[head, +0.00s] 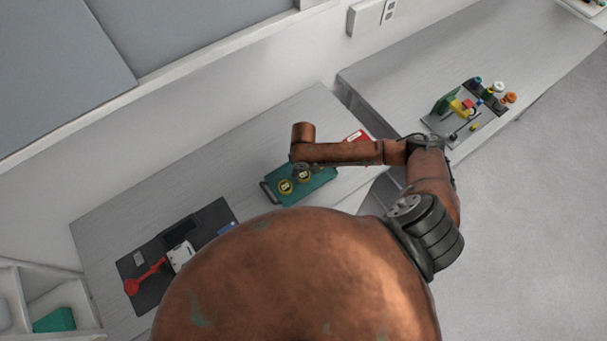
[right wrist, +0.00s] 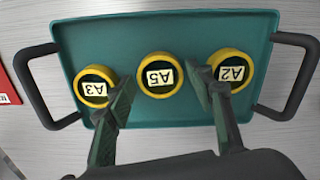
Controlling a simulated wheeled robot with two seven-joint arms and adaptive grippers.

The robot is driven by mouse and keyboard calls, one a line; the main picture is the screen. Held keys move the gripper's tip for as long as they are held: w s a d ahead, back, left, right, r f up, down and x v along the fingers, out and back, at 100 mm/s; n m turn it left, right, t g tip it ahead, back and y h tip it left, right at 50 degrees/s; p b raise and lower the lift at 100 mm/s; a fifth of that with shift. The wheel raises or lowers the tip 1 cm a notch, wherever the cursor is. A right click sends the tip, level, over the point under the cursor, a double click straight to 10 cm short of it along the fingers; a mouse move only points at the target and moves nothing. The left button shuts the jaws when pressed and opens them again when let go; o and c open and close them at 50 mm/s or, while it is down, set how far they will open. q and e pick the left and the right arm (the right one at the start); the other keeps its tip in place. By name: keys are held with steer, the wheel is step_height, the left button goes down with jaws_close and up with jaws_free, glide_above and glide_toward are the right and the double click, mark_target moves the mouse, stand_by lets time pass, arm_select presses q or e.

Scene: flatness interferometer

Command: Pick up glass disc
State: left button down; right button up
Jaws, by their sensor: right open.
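Three round discs with yellow rims and dark centres lie in a row in a teal tray (right wrist: 165,22). Their labels, upside down in the right wrist view, read A3 (right wrist: 93,87), A5 (right wrist: 158,75) and A2 (right wrist: 231,70). My right gripper (right wrist: 160,80) is open and empty, its fingers on either side of the A5 disc as seen from the wrist. I cannot tell its height above the disc. In the head view the right gripper (head: 301,168) is over the tray (head: 322,181), and only two discs show clearly. My left gripper is not in view.
The tray has dark side handles (right wrist: 38,90). A red object with a white label (head: 357,136) lies beside it. A dark mat (head: 150,262) with a red tool (head: 143,279) and white block is at left. Another bench (head: 400,80) holds a coloured fixture (head: 466,108).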

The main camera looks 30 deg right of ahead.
steer(key=shift+f, duration=0.3)
steer(key=c, duration=1)
steer(key=shift+r, duration=0.1)
